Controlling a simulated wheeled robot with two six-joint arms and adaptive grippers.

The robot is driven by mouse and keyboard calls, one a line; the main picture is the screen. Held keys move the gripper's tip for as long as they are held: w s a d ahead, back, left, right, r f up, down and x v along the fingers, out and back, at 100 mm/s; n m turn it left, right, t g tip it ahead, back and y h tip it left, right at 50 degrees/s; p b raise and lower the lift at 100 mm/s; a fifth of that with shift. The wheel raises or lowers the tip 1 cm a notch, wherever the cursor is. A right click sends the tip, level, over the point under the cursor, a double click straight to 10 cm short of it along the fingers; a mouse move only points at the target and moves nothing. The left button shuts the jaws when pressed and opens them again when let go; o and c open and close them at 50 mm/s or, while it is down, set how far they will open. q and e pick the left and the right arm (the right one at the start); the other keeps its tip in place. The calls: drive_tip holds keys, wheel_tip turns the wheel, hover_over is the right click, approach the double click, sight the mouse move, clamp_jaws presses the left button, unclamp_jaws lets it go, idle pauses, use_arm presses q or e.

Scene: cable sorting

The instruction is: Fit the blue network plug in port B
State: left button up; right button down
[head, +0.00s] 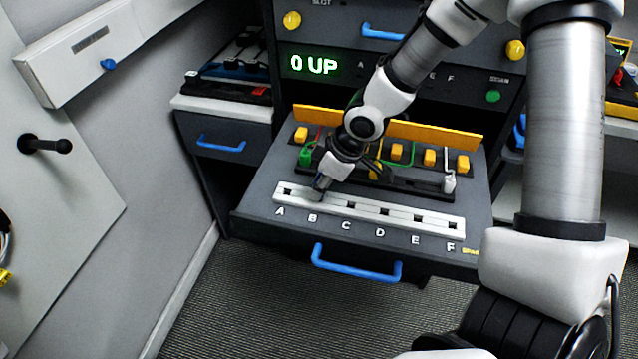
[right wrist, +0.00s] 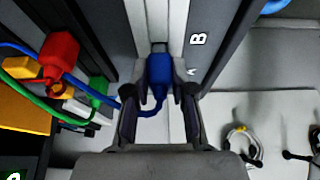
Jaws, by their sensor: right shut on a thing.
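The blue network plug (right wrist: 158,72) is between the fingertips of my right gripper (right wrist: 160,92) in the right wrist view, its cable trailing to the left. My right gripper is shut on it and also shows in the head view (head: 321,184), low over the white port strip (head: 400,217) near label B. The plug's nose points at the strip beside letter B (right wrist: 197,39). Whether it is inside the port cannot be told. The gripper hides the port at B in the head view. My left gripper is not in view.
Behind the strip, a dark rack holds a green plug (head: 305,157), a white plug (head: 449,183) and several yellow blocks. A red plug (right wrist: 60,52) is close to the left of the gripper in the right wrist view. The display (head: 313,65) reads "0 UP". A blue drawer handle (head: 355,268) is in front.

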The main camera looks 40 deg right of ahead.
drive_tip(key=shift+f+b, duration=0.4)
drive_tip(key=shift+f, duration=0.05)
idle(0.3)
drive_tip(key=shift+c, duration=2.1)
unclamp_jaws()
drive_tip(key=shift+r+p, duration=3.4)
drive_tip(key=shift+r, duration=0.15)
drive_tip(key=shift+r, duration=0.1)
